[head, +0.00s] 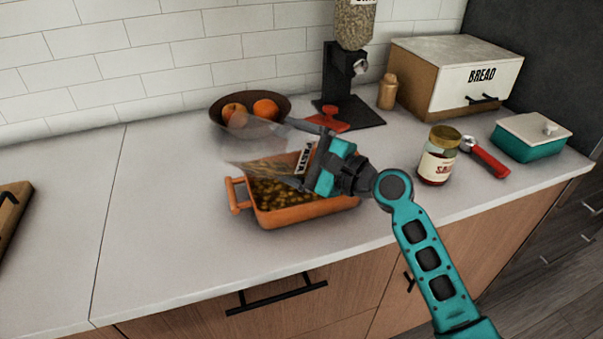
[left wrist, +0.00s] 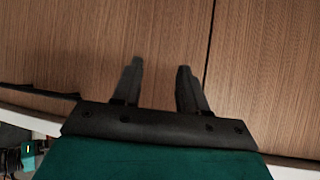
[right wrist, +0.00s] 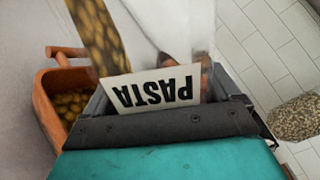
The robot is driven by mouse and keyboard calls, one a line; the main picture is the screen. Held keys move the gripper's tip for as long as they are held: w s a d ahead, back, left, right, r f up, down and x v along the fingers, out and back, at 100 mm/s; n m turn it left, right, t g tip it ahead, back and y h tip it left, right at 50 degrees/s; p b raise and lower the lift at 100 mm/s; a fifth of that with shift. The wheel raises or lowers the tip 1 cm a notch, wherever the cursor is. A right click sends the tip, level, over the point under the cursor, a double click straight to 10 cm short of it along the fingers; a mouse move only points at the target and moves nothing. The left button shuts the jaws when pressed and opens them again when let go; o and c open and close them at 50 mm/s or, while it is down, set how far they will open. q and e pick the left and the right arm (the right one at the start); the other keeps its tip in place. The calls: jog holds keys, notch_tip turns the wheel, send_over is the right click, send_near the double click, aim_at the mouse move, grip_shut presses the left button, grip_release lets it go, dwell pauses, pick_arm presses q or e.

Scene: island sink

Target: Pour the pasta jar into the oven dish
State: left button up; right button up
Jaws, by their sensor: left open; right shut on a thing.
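The clear pasta jar (head: 258,144), with a white PASTA label (head: 306,158), is tilted over the orange oven dish (head: 310,214). My right gripper (head: 312,172) is shut on the jar above the dish. The label (right wrist: 155,90) and pasta streaming from the jar (right wrist: 98,32) show in the right wrist view. Yellow-brown pasta (head: 275,192) lies in the dish, which also shows in the right wrist view (right wrist: 48,98). My left gripper (left wrist: 160,85) is open and empty in front of wooden cabinet fronts; it is outside the head view.
A fruit bowl (head: 222,115) stands behind the dish, with a black dispenser (head: 338,85) to its right. The counter's left is mostly clear.

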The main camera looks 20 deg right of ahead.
jog(key=shift+w+d+r+m, duration=0.1)
jog(key=shift+w+d+m, duration=0.2)
jog(key=shift+m, duration=0.5)
jog(key=shift+w+d+r+m, duration=0.1)
jog(key=shift+w+d+m, duration=0.2)
jog(key=shift+m, duration=0.5)
dwell(1.1)
jog(key=shift+w+d+r+m, duration=0.2)
jog(key=shift+d+r+m, duration=0.2)
jog(key=shift+r+m, duration=0.4)
dwell(0.5)
jog(key=shift+f, duration=0.15)
dwell(2.4)
